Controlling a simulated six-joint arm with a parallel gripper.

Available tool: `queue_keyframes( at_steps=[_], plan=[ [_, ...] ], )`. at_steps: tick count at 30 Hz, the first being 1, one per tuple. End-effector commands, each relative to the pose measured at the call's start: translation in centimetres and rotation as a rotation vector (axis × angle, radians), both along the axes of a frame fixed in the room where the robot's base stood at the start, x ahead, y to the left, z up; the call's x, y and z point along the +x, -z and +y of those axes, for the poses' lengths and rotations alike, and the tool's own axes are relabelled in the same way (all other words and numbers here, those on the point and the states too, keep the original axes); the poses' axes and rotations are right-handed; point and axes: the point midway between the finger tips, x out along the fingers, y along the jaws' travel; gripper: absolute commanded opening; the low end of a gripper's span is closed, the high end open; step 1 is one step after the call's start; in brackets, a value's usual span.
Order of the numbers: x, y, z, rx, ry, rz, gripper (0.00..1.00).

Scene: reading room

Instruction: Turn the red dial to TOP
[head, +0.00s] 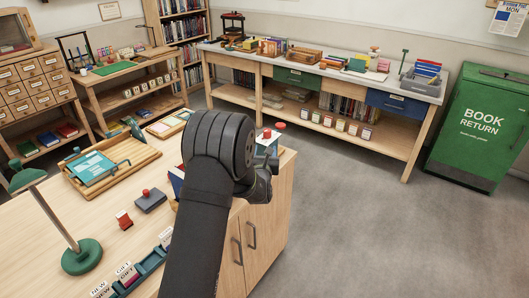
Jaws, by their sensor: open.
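A small blue-and-white device with a red round top (279,126) stands at the right end of the wooden counter, partly behind my arm. A second red piece (267,133) shows beside it; I cannot tell which of these is the red dial, and no TOP mark is readable. My gripper (263,183) is dark and partly hidden by my own arm, at the counter's right edge, just below and in front of the device in the picture. Its fingertips are not clearly seen, and nothing shows held in it. I cannot tell whether it touches the device.
Floor (340,215) is clear to the right.

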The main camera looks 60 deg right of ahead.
Motion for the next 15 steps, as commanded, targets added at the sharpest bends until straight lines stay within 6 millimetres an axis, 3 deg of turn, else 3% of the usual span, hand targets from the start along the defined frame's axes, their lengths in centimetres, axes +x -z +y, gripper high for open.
queue_keyframes(
  at_steps=[9,15],
  plan=[
    [-0.01,-0.02,0.0,0.017,-0.001,-0.029,0.5],
    [-0.29,-0.09,0.22,0.155,-0.005,-0.264,0.5]
  ],
)
